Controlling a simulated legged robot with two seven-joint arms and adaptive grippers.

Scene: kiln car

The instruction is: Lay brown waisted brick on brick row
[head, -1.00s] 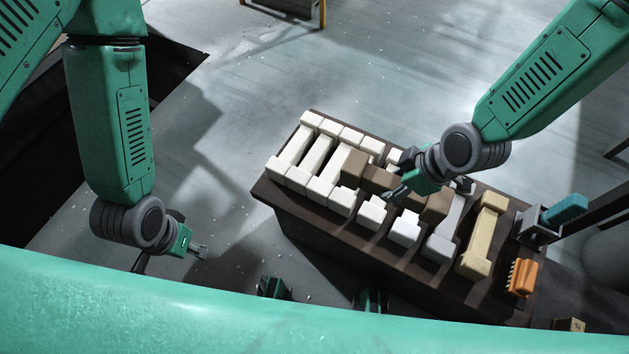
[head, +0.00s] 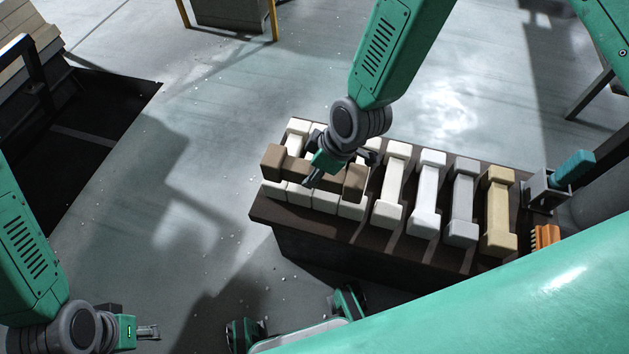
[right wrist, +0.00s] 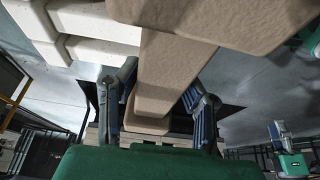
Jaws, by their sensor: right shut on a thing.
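The brown waisted brick (head: 355,183) is crosswise in my right gripper (head: 341,168), above the left part of the brick row. In the right wrist view its waist (right wrist: 172,72) lies between the two fingers (right wrist: 160,105). The brick row (head: 395,186) is made of waisted bricks side by side, white at the left, then grey and tan at the right. The brown brick and my right gripper hide much of the white bricks at the left; I cannot tell whether it touches them. My left gripper (head: 148,332) is low at the left, away from the row, apparently empty.
The row stands on a dark slab (head: 340,228). At its right end are a blue-handled tool in a grey holder (head: 545,193) and an orange brush (head: 545,236). A dark pit (head: 95,115) opens in the floor at the left.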

